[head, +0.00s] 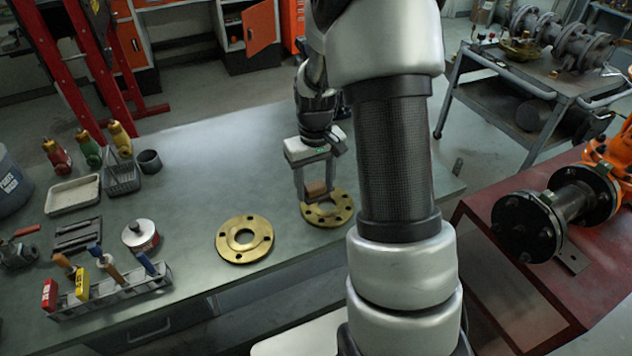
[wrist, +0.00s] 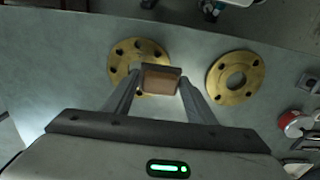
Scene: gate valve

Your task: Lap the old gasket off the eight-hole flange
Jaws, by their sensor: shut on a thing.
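The flange with more bolt holes, a flat brass-coloured ring (head: 335,217), lies on the bench beside my arm; it also shows at the upper left in the wrist view (wrist: 122,54). My gripper (head: 314,193) points down over its far part and is shut on a small brown block (head: 317,187). The block also shows between the fingers in the wrist view (wrist: 160,80) and hides part of the ring. I cannot tell whether the block touches the flange face. No separate gasket can be made out. A second brass flange with fewer holes (head: 261,239) lies to the left, apart from it.
A red-and-white tin (head: 141,236) and a rack of brushes and tools (head: 115,295) stand left of the flanges. Spray bottles (head: 88,148) and a pale tray (head: 73,195) are farther left. The bench is clear behind the flanges. A red stand with pipework (head: 530,260) is at right.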

